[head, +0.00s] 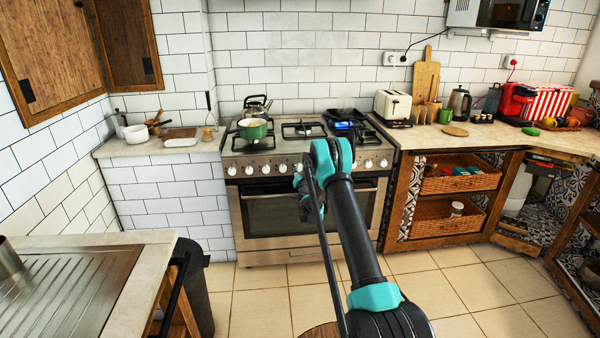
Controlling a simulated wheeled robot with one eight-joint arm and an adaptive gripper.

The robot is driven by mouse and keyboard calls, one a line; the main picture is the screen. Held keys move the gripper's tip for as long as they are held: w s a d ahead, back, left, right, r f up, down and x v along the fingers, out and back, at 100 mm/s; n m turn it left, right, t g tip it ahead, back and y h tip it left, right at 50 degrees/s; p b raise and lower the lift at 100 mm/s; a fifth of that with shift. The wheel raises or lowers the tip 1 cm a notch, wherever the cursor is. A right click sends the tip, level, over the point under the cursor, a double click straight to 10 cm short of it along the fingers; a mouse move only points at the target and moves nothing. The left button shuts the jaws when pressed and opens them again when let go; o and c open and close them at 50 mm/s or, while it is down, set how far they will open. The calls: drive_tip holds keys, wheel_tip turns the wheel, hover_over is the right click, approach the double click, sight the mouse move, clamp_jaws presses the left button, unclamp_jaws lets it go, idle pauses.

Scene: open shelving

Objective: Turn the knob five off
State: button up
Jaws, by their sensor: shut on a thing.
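The stove (262,222) stands against the back wall with a row of pale round knobs along its front panel. Several knobs show left of my arm, among them the fifth from the left (298,167). More knobs (369,164) show to the right. My gripper (301,182) is at the front panel, at the fifth knob. It is shut on a knob, but my arm hides most of the fingers and the contact. The knob's angle is too small to read. A blue glow (345,125) shows at a right-hand burner.
A green pot (253,129) and a kettle (257,105) stand on the left burners. A toaster (393,104) is on the right counter, above wicker drawers (460,181). A sink counter (115,280) and dark bin (192,290) are at front left. Tiled floor is free before the oven.

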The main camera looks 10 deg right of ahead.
drive_tip(key=m, duration=1.2)
drive_tip(key=shift+m, duration=0.4)
drive_tip(key=m, duration=0.6)
drive_tip(key=shift+r, duration=0.15)
drive_tip(key=m, duration=0.6)
drive_tip(key=o, duration=1.2)
drive_tip(key=shift+s, duration=0.1)
drive_tip(key=s, duration=1.2)
